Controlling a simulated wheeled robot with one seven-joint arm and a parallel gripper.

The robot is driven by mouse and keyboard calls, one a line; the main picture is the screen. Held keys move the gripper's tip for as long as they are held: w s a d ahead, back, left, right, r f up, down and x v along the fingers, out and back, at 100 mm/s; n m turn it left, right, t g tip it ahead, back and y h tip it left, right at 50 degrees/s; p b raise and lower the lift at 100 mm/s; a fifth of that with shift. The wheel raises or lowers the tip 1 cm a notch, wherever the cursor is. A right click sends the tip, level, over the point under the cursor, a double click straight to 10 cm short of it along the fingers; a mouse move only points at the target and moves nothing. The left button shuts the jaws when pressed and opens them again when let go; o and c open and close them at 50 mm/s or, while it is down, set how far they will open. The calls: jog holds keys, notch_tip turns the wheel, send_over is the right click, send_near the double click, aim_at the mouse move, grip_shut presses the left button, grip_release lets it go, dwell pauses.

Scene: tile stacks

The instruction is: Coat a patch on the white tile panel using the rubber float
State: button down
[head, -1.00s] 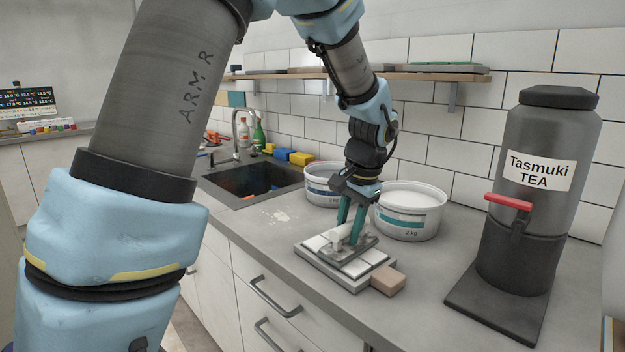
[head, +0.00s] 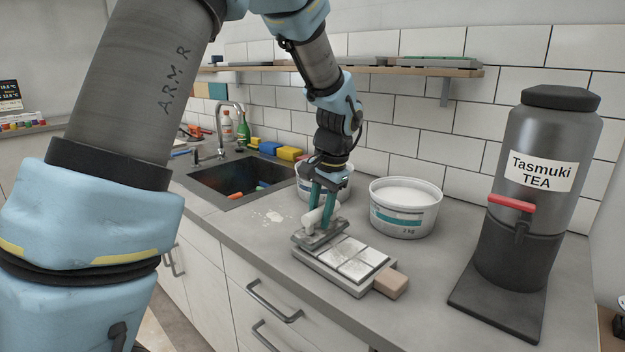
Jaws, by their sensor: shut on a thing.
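The white tile panel (head: 345,259) lies on the counter, its white tiles set on a grey base. Grey smears show on its tiles. My gripper (head: 322,212) has teal fingers and is shut on the rubber float (head: 312,238), around its pale handle. The float's flat grey plate is over the far left end of the panel and hides that part. I cannot tell whether the plate touches the tiles.
A tub of white paste (head: 404,212) stands behind the panel, and a second tub (head: 338,184) is partly hidden by my gripper. A tan block (head: 391,282) touches the panel's right end. A dark tea urn (head: 530,200) stands right. The sink (head: 235,178) is left.

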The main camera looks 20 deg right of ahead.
notch_tip(320, 180, up, 2)
jog(key=shift+s+r+p, duration=0.1)
jog(key=shift+s+p, duration=0.05)
jog(key=shift+p, duration=0.2)
notch_tip(320, 180, up, 5)
jog(key=p, duration=0.4)
